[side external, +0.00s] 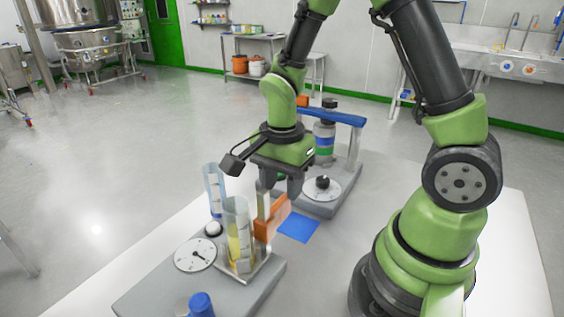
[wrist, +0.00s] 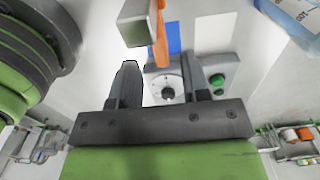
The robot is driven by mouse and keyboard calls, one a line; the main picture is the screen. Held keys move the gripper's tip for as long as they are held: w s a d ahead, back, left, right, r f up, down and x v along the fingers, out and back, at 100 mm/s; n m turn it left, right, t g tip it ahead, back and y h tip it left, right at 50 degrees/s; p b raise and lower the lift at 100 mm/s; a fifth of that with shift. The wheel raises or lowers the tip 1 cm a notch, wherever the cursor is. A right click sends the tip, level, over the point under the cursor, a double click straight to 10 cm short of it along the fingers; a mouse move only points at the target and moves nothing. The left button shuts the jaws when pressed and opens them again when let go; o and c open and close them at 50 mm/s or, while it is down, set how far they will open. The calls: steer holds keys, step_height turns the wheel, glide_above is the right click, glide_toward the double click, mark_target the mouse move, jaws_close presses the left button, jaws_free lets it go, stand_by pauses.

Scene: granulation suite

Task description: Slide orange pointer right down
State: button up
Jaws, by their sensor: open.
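The orange pointer (side external: 268,222) is a flat orange piece beside a pale upright post (side external: 263,199) on the near grey apparatus. In the wrist view the pointer (wrist: 159,40) shows at the top centre, right of the post's grey end (wrist: 136,24). My gripper (side external: 281,190) is above and close to the pointer, pointing down. In the wrist view my gripper (wrist: 163,78) is open, with nothing between its fingers, and the pointer lies just beyond the fingertips. I cannot tell from the side whether a finger touches it.
Clear cylinders (side external: 238,235) stand left of the pointer, one with yellow contents. The near base (side external: 252,289) bears a white dial (side external: 195,254) and a blue knob (side external: 201,304). Behind stands another apparatus with a blue beam (side external: 335,118) and a bottle (side external: 324,141). A blue square (side external: 299,228) lies on the white table.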

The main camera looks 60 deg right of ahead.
mark_target(282, 199)
step_height(282, 199, up, 5)
steer(key=shift+r, duration=0.1)
stand_by(0.4)
